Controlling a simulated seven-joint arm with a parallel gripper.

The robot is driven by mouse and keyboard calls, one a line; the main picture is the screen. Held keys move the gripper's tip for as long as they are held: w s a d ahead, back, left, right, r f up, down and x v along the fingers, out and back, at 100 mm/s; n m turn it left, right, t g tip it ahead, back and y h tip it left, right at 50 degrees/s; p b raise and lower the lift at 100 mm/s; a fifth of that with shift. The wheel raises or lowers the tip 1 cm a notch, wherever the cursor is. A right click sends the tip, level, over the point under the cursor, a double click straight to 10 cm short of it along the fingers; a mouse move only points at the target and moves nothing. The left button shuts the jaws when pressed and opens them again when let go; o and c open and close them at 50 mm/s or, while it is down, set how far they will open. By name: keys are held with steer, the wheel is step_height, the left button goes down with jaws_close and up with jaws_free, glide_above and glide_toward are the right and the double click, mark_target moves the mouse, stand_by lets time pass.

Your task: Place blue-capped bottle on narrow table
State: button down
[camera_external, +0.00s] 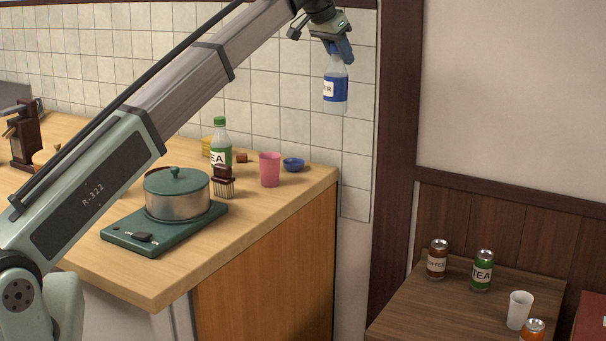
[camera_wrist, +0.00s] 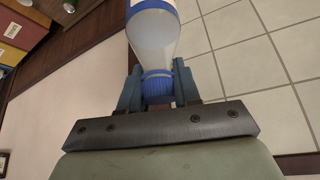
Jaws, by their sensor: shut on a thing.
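The bottle (camera_external: 336,90) is clear with a blue label, and my gripper (camera_external: 340,52) is shut on its cap end. It hangs upright in the air in front of the tiled wall, above and beyond the counter's right end. In the wrist view the blue-capped bottle (camera_wrist: 155,40) sits between the two fingers of my gripper (camera_wrist: 158,85), with its blue cap between them. The narrow table is probably the dark brown wooden table (camera_external: 410,318) at the lower right, well below and to the right of the bottle.
On the brown table stand a coffee can (camera_external: 437,260), a green tea can (camera_external: 482,271), a white cup (camera_external: 519,310) and an orange can (camera_external: 533,331). The counter (camera_external: 285,205) holds a pot (camera_external: 178,195), a tea bottle (camera_external: 220,145) and a pink cup (camera_external: 269,170). A dark post (camera_external: 395,130) stands between.

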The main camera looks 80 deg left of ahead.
steer(key=w+d+m+h, duration=0.15)
steer(key=w+d, duration=0.35)
steer(key=d, duration=0.9)
steer(key=w+d+m+h, duration=0.1)
steer(key=w+d+m, duration=0.35)
steer(key=d, duration=0.95)
steer(key=w+d+m+h, duration=0.1)
steer(key=w+d, duration=0.5)
steer(key=d, duration=0.9)
step_height(320, 180, down, 42)
steer(key=shift+w+a+r+t, duration=0.25)
steer(key=shift+a+t, duration=0.1)
steer(key=shift+t, duration=0.05)
steer(key=c, duration=0.8)
jaws_free()
steer(key=shift+f, duration=0.1)
steer(key=v, duration=1.2)
steer(key=shift+a, duration=0.1)
